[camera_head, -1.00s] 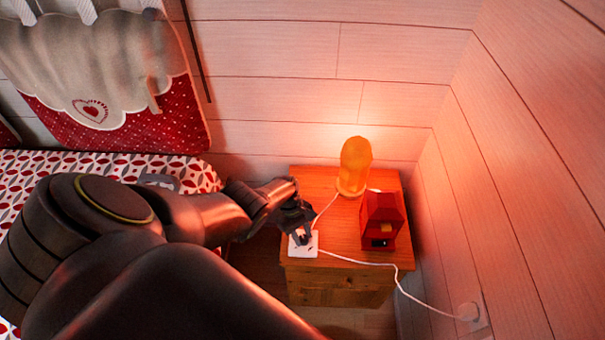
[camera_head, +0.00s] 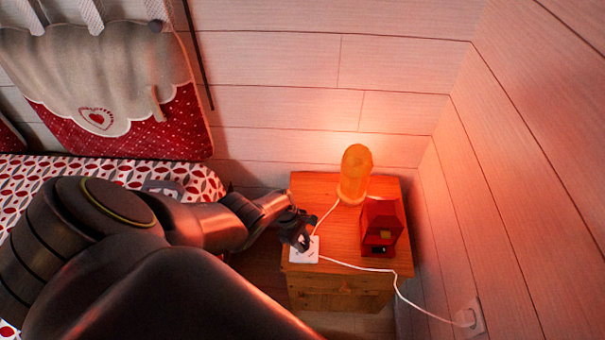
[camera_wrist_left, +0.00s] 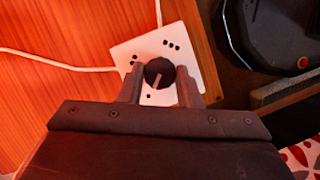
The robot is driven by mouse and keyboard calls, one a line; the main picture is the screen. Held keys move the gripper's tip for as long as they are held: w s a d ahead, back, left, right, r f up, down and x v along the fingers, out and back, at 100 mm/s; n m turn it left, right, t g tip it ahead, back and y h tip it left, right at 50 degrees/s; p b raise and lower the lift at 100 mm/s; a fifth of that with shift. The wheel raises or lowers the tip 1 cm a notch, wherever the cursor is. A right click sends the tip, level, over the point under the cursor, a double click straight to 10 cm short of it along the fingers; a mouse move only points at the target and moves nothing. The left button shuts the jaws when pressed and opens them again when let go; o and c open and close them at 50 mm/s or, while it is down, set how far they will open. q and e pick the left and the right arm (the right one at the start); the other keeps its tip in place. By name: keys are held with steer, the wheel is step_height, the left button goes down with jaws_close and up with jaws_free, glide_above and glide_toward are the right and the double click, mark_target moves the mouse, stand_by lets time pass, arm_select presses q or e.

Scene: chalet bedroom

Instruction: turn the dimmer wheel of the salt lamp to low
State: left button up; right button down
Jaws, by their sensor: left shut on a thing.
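The salt lamp (camera_head: 355,172) glows orange at the back of the wooden nightstand (camera_head: 335,226). A white cord runs from it to a white dimmer plate (camera_head: 306,255) at the nightstand's left front edge. In the left wrist view the plate (camera_wrist_left: 190,45) carries a dark round dimmer wheel (camera_wrist_left: 158,72) with a pale pointer line and groups of dots around it. My left gripper (camera_head: 302,244) is over the plate. In the wrist view its fingers (camera_wrist_left: 160,88) stand on both sides of the wheel, shut on it. My right gripper is out of view.
A red box-like object (camera_head: 381,228) stands right of the plate on the nightstand. A white cord (camera_head: 400,284) runs over the front edge to a wall socket (camera_head: 469,316). A patterned bed (camera_head: 200,178) lies left; plank walls close off the back and right.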

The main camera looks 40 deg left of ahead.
arm_select(q)
steer(key=o, duration=1)
steer(key=shift+a+r+p, duration=0.2)
steer(key=shift+r+p, duration=0.25)
steer(key=shift+r, duration=0.05)
steer(key=shift+p+v, duration=4.5)
steer(key=shift+v, duration=3.7)
steer(key=shift+a, duration=0.1)
